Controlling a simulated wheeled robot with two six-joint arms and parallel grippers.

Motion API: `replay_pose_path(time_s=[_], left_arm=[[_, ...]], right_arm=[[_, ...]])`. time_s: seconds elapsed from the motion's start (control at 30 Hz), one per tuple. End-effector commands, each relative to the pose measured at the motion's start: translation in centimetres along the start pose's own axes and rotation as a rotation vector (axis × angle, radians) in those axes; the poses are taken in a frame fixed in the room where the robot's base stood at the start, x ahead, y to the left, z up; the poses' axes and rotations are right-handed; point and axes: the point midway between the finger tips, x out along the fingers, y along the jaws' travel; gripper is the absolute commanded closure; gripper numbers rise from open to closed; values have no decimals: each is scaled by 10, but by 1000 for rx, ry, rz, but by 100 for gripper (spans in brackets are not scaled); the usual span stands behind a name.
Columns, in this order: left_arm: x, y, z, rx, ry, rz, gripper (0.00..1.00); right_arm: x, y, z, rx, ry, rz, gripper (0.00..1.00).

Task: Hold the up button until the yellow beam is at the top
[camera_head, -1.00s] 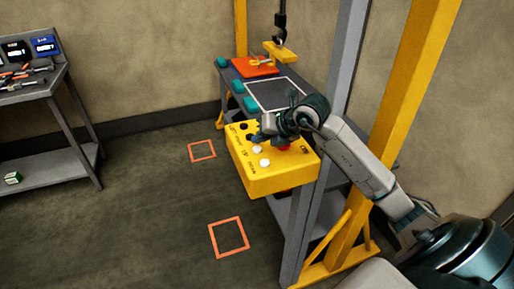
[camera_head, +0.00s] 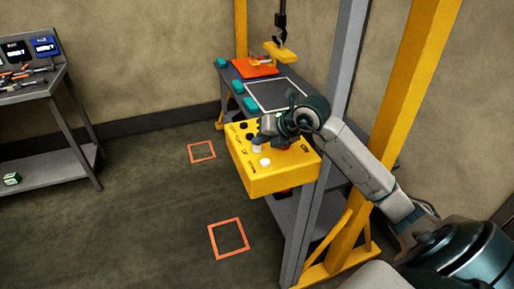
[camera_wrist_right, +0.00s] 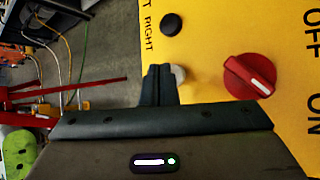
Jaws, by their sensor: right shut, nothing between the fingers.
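The yellow beam (camera_head: 279,51) hangs level from a dark hook above the table at the back. The yellow control box (camera_head: 262,182) has black and white buttons along its left part and a red knob. My right gripper (camera_head: 262,138) is shut and empty, its fingertips low over the box by the white button (camera_head: 257,149). A second white button (camera_head: 265,162) is clear of it. In the right wrist view the shut fingers (camera_wrist_right: 158,80) partly cover a white button (camera_wrist_right: 179,73); I cannot tell whether it is pressed. My left gripper is out of view.
A red rotary knob (camera_wrist_right: 250,76) and a black button (camera_wrist_right: 171,24) flank the fingers. A grey post (camera_head: 341,80) and a yellow post (camera_head: 414,85) stand beside my right arm. An orange plate (camera_head: 250,68) lies on the back table. The floor at left is open.

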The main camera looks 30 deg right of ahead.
Motion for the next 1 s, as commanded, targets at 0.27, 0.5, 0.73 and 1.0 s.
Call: replay_pose_path(time_s=[0.27, 0.5, 0.73, 1.0], left_arm=[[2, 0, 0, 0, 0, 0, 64], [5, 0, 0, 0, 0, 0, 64], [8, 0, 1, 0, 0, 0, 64], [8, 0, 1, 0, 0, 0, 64]], right_arm=[[1, -1, -1, 0, 0, 0, 100], [4, -3, -2, 0, 0, 0, 100], [5, -4, -4, 0, 0, 0, 100], [6, -5, -5, 0, 1, 0, 100]])
